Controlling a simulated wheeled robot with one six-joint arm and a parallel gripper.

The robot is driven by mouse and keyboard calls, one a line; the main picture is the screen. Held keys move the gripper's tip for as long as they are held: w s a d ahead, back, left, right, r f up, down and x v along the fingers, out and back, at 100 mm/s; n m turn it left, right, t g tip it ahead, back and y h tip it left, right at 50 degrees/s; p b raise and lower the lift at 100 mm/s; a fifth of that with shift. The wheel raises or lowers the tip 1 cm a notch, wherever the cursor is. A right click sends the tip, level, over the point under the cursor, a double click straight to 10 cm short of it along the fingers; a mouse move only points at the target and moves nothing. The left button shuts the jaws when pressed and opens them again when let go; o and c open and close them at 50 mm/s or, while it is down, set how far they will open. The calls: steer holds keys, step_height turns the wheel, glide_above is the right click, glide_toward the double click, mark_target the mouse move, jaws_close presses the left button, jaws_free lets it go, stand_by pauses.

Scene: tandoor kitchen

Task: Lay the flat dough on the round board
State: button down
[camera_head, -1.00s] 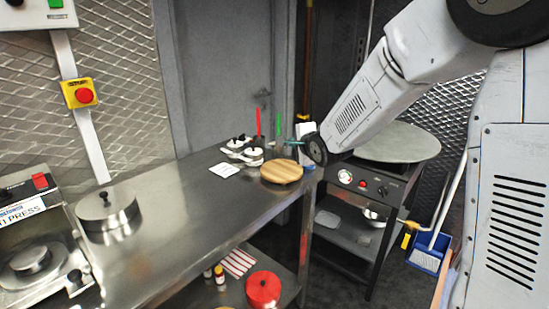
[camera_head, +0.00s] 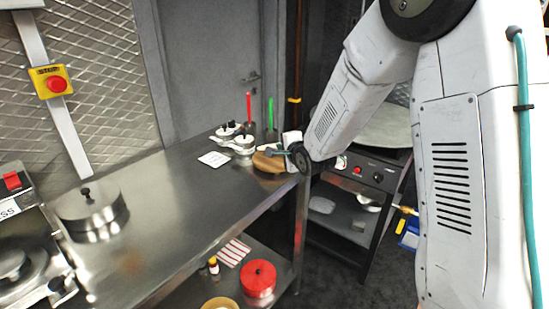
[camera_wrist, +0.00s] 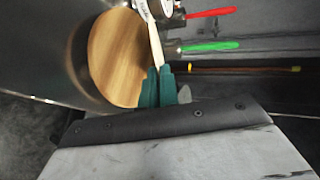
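The round wooden board (camera_head: 262,164) lies flat at the far right corner of the steel counter. It also shows at the left of the wrist view (camera_wrist: 115,55). My gripper (camera_head: 270,152) is just over the board in the head view. Its teal fingers (camera_wrist: 158,72) sit close together beside the board's edge in the wrist view. A thin pale strip (camera_wrist: 154,40) runs up from between the fingertips. I cannot tell whether it is the flat dough edge-on or a utensil handle behind. No flat dough shows clearly on the board.
A steel lidded pot (camera_head: 92,213) and the press (camera_head: 25,270) are at left. The counter's middle is clear. A griddle stand (camera_head: 368,165) is at right.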

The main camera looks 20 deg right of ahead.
steer(key=shift+f, duration=0.7)
steer(key=c, duration=1.8)
jaws_free()
steer(key=shift+v, duration=4.05)
